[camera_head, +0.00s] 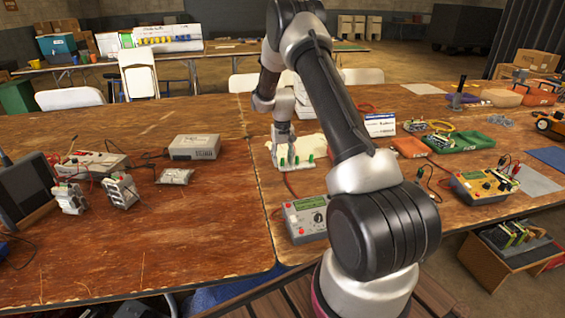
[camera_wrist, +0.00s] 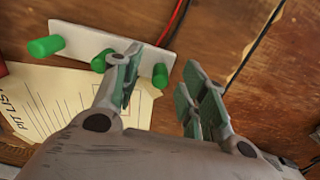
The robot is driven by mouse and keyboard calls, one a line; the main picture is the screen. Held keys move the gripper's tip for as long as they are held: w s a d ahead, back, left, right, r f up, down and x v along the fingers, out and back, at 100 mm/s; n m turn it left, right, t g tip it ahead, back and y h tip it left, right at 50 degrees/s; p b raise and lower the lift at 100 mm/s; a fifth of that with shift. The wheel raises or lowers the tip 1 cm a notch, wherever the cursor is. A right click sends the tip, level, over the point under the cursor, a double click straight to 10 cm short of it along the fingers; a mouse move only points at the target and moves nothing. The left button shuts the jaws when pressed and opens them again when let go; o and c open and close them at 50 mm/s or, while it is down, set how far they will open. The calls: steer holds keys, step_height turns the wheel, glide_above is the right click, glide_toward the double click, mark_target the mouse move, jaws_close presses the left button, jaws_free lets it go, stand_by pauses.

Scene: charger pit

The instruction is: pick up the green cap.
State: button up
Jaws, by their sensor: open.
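Several small green parts show. In the wrist view, a white strip (camera_wrist: 78,41) carries a left green cap (camera_wrist: 45,47), a middle green cap (camera_wrist: 102,61) partly behind my left finger, and a right green cap (camera_wrist: 160,76). The frames do not show which one the task means. My gripper (camera_wrist: 163,66) is open and empty, with the right cap in the gap between its fingers in the picture. I cannot tell whether it touches anything. In the head view, my gripper (camera_head: 286,160) points down over the strip, with a green cap (camera_head: 311,158) just to its right.
A printed sheet (camera_wrist: 55,100) lies beside the strip. Red and black wires (camera_wrist: 174,22) run past it.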

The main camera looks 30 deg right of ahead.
mark_target(283, 158)
steer(key=shift+f, duration=0.3)
steer(key=shift+r, duration=0.1)
steer(key=c, duration=0.8)
step_height(283, 158, up, 10)
